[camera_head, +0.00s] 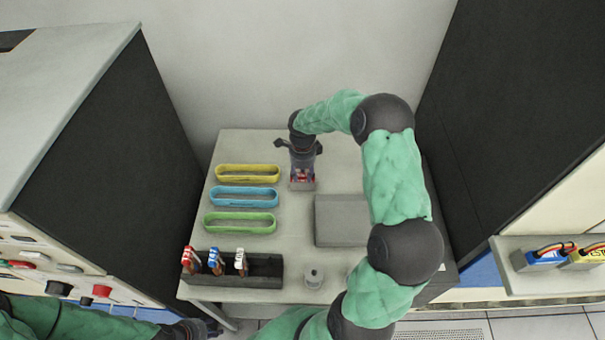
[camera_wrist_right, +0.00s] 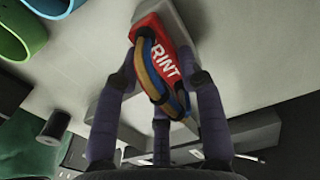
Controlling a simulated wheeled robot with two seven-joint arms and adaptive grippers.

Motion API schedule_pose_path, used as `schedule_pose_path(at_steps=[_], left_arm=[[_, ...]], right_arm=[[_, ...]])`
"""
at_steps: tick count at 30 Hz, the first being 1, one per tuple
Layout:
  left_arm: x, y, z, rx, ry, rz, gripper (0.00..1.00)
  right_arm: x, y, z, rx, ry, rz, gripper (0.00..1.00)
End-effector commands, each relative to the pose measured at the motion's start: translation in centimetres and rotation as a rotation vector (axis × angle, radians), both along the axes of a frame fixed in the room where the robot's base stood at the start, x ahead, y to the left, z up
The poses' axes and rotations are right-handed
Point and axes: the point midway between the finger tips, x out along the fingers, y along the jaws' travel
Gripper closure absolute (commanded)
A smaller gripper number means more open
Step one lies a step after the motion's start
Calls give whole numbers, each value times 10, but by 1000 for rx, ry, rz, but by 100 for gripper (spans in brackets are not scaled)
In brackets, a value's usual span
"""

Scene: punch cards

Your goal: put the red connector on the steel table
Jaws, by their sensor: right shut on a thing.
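The red connector (camera_head: 303,179) has a grey body, a white label reading "RINT" and looped coloured wires; it also shows in the right wrist view (camera_wrist_right: 180,58). My right gripper (camera_head: 302,168) is shut on it at the back middle of the pale steel table (camera_head: 240,147). The connector is over or on the tabletop; I cannot tell whether it touches. My left gripper (camera_head: 208,328) is low at the bottom edge of the head view, beside the table's front left corner; its fingers are too unclear to judge.
Yellow (camera_head: 247,173), blue (camera_head: 244,197) and green (camera_head: 239,223) oval rings lie at left. A black rack (camera_head: 262,271) holds red-, blue- and white-topped items in front. A right-hand shelf (camera_head: 540,288) bears blue and yellow connectors.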

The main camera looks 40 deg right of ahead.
Motion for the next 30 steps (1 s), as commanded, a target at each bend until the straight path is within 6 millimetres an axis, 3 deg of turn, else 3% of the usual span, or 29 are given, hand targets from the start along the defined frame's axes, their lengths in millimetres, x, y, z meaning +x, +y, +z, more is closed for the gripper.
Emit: schedule_pose_path(at_steps=[3, 4, 6, 19, 30], left_arm=[[0, 0, -4, 0, 0, 0, 60], [0, 0, -3, 0, 0, 0, 60], [0, 0, -2, 0, 0, 0, 60], [0, 0, 2, 0, 0, 0, 60], [0, 0, 19, 0, 0, 0, 60]], right_arm=[[0, 0, -4, -1, -1, 0, 100], [0, 0, -3, 1, 1, 0, 53], [0, 0, -3, 1, 1, 0, 38], [0, 0, 2, 0, 0, 0, 38], [0, 0, 71, -1, -3, 0, 38]])
